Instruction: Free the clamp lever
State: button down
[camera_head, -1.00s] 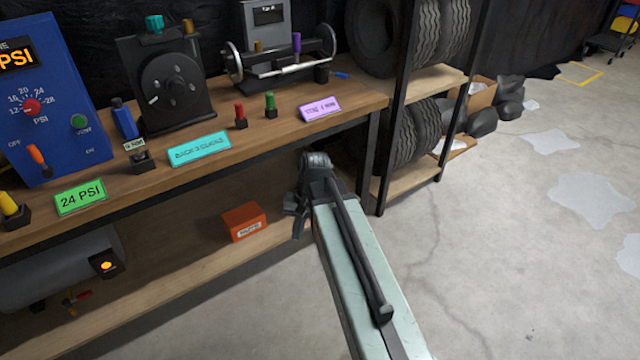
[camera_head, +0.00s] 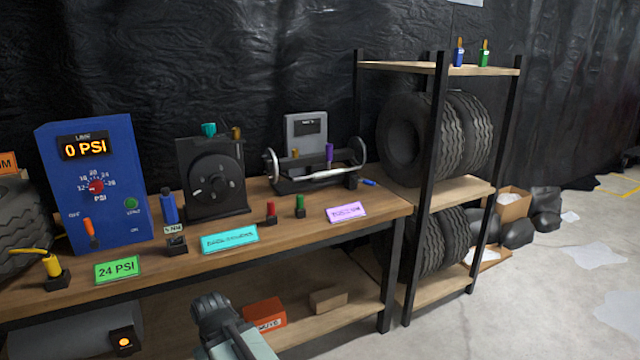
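The axle stand (camera_head: 305,180) is at the back right of the workbench, with a silver bar across its front and a grey display box behind. A purple upright handle (camera_head: 329,156) rises from the bar near its right end. No part is labelled as the clamp lever, so I cannot tell for certain whether this handle is it. My gripper (camera_head: 211,312) is at the lower middle, in front of the bench edge and well apart from the stand. I see the dark end of my arm from behind. Its fingers are not clear.
The workbench (camera_head: 150,280) carries a blue pressure box (camera_head: 97,190), a black dial unit (camera_head: 211,180), red and green pegs, and coloured cards. An orange box (camera_head: 264,313) sits on the lower shelf. A tyre rack (camera_head: 440,190) stands right. Open floor lies at far right.

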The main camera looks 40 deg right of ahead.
aim_at(356, 180)
jog(key=u, duration=2.05)
jog(key=k, duration=1.15)
jog(key=z, duration=1.3)
jog(key=i, duration=1.05)
